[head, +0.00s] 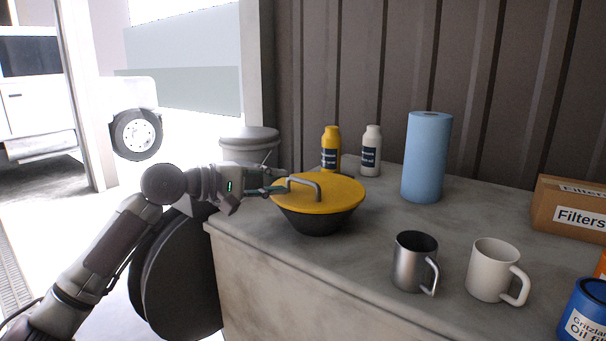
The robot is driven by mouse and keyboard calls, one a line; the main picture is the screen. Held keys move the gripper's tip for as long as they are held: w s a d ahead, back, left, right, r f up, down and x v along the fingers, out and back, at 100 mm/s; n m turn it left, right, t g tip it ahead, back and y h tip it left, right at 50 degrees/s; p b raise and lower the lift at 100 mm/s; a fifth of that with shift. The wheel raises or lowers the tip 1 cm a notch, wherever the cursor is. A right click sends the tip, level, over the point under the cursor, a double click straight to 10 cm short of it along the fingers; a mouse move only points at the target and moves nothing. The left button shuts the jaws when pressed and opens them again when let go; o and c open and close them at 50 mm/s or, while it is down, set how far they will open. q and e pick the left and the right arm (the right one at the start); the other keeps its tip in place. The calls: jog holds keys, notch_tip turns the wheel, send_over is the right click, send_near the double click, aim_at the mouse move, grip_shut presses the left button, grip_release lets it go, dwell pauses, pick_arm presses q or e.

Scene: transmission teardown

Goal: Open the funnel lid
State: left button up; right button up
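The funnel (318,222) is a dark, bowl-shaped body standing on the workbench near its left edge. A flat yellow lid (335,200) lies on top of it, and a grey bar handle (308,184) rises from the lid. My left gripper (283,180) comes in from the left at lid height. Its fingers look parted, with the tips at the left end of the handle. I cannot tell whether they touch it. My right gripper is not in view.
On the workbench (370,320), a metal mug (411,262) and a white mug (490,270) stand in front right. A yellow bottle (330,150), a white bottle (371,152) and a blue roll (427,157) stand behind. A Filters box (570,208) and blue can (585,312) are at right.

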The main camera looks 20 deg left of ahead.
aim_at(300, 182)
pick_arm(q)
jog(key=p+x, duration=0.1)
jog(key=x, duration=0.5)
jog(key=shift+w, duration=0.25)
jog(key=shift+w+d+f, duration=0.1)
jog(key=shift+d+f, duration=0.05)
jog(key=shift+d, duration=0.05)
grip_shut()
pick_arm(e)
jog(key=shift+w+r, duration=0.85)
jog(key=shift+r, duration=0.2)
